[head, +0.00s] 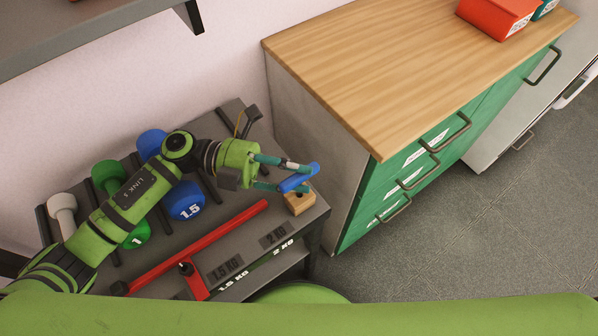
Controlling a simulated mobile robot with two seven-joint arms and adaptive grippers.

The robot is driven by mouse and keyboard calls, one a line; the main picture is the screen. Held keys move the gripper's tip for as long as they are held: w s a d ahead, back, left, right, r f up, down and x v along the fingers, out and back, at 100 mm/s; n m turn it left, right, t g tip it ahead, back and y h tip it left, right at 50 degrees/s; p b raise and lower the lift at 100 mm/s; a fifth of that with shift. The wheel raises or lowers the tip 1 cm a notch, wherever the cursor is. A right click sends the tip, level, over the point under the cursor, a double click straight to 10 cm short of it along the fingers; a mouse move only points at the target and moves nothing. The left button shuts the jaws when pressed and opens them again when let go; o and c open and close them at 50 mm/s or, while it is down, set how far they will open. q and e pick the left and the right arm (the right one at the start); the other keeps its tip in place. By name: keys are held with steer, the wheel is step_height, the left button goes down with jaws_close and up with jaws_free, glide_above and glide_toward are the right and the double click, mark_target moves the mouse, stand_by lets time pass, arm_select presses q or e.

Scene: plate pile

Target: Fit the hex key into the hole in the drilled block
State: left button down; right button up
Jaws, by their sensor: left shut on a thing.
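The drilled block (299,203) is a small wooden block on the dark rack, near its right corner. My left gripper (293,179) has teal fingers and is shut on the blue hex key (309,173). The key is held at a slant just above and partly in front of the block's top. The hole in the block is hidden, and I cannot tell whether the key touches the block or is in the hole. My right gripper is not in view.
The rack (236,227) also carries blue dumbbells (186,201), green dumbbells (107,176), a white dumbbell (63,206) and a long red bar (212,235). A wood-topped green cabinet (400,75) stands close on the right. A grey shelf (80,35) overhangs at upper left.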

arm_select(q)
steer(key=shift+s+d+f, duration=0.2)
steer(key=shift+s+f, duration=0.05)
steer(key=shift+f, duration=0.15)
steer(key=shift+s+d+f, duration=0.2)
steer(key=shift+f, duration=0.2)
steer(key=c, duration=0.9)
jaws_free()
steer(key=shift+f, duration=0.1)
steer(key=shift+a, duration=0.1)
steer(key=v, duration=0.5)
steer(key=r+v, duration=0.1)
steer(key=v, duration=0.2)
steer(key=shift+w+a, duration=0.15)
steer(key=shift+w, duration=0.25)
steer(key=shift+a+r, duration=0.15)
steer(key=shift+a, duration=0.05)
steer(key=shift+r, duration=0.2)
